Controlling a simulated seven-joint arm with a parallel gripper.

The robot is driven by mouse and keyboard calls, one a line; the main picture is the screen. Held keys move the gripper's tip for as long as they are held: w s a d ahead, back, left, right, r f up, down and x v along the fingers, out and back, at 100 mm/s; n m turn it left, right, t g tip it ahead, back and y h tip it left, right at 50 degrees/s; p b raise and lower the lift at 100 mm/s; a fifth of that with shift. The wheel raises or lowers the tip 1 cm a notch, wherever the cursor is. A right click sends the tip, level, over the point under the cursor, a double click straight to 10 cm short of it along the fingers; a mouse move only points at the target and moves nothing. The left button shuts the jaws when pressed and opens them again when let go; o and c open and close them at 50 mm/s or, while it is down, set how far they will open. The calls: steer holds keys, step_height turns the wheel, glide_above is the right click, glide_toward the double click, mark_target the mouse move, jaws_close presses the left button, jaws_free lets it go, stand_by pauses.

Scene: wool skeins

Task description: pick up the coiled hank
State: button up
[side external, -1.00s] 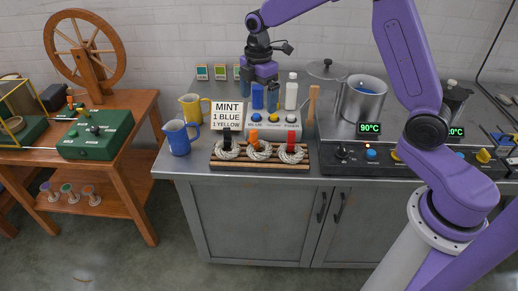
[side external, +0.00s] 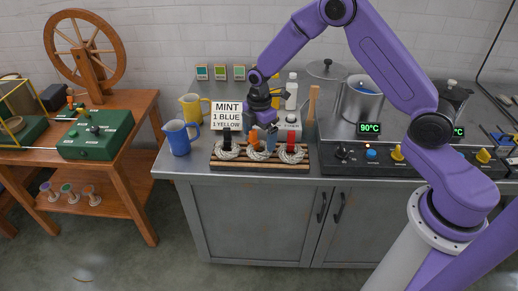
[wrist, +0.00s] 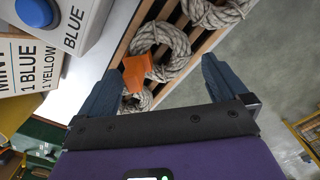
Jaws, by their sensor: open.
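Three coiled hanks of pale, rope-like wool lie in a row on a slatted wooden rack (side external: 236,166). The left hank (side external: 226,154) has a black tag, the middle hank (side external: 257,156) an orange one, and the right hank (side external: 291,156) a red one. My gripper (side external: 263,143) is open and low over the middle hank, partly hiding it. In the wrist view, the orange-tagged hank (wrist: 172,62) shows ahead of and between the spread fingers (wrist: 163,82). I cannot tell whether the fingers touch it.
Behind the rack stand a sign (side external: 226,115) reading MINT, 1 BLUE, 1 YELLOW and a button box (side external: 289,125). A blue jug (side external: 177,138) is at left. A pot (side external: 361,100) and control panel (side external: 405,163) are at right. The counter's front edge is close.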

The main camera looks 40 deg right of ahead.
mark_target(259, 147)
steer(key=shift+f, duration=1.7)
steer(key=c, duration=0.8)
steer(key=shift+r, duration=0.15)
